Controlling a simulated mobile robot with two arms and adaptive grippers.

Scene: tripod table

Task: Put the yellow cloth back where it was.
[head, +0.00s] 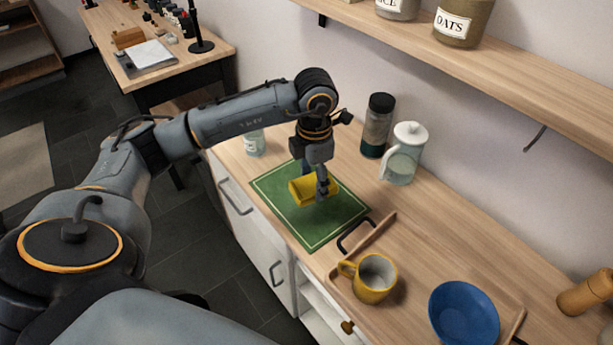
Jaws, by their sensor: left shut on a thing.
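The yellow cloth (302,190) is a small folded or rolled bundle over the green mat (285,212) on the counter. My left gripper (323,192) points down from above and is shut on the cloth at its right part. The fingers hide some of the cloth. I cannot tell whether the cloth touches the mat or hangs just above it. My right gripper is not in view.
A wooden tray (409,312) with a yellow mug (366,287) and a blue bowl (463,314) is at front right. A dark bottle (376,125), a lidded jug (403,155) and a glass jar (254,143) stand behind the mat. A shelf (500,62) overhangs at upper right.

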